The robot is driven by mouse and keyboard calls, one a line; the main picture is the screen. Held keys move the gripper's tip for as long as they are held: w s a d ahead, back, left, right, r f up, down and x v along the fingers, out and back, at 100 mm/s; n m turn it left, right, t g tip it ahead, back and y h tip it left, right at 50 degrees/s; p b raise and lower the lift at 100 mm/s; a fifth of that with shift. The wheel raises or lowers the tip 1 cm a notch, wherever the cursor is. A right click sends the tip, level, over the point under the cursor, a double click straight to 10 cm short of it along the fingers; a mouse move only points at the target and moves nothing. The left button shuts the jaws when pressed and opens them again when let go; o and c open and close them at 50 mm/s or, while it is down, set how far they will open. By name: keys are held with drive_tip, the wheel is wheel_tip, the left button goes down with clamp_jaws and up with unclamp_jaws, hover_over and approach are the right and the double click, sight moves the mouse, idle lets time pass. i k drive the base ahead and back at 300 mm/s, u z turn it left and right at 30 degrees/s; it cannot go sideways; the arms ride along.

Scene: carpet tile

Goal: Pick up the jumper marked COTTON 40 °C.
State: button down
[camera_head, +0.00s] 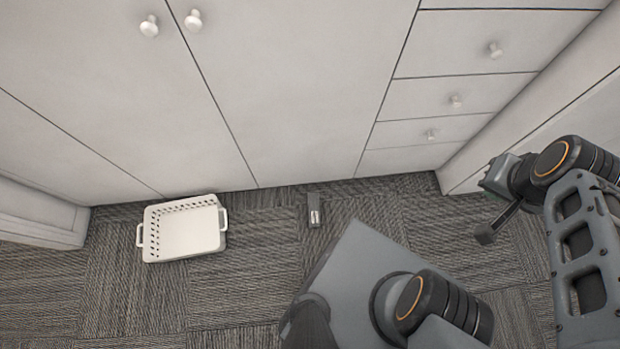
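No jumper and no label reading COTTON 40 °C can be made out in the head view. My gripper (487,208) is at the right, above the carpet and in front of the drawers. It is seen at an angle and small, so I cannot tell how far its fingers are apart. No garment shows at it. My own arm and body cover the lower right of the view and hide the floor there.
A white basket (152,253) with side handles stands on the carpet (262,262) at the left; it looks empty. A small grey object (314,209) lies by the cabinet (290,100). Drawers (430,105) stand at upper right. Carpet between basket and small object is clear.

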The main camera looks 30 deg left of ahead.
sight(313, 198)
drive_tip(key=k, duration=0.5)
drive_tip(key=z, duration=1.7)
drive_tip(key=k, duration=1.4)
drive_tip(key=u, duration=1.6)
drive_tip(key=i, duration=0.45)
drive_tip(key=u, duration=0.1)
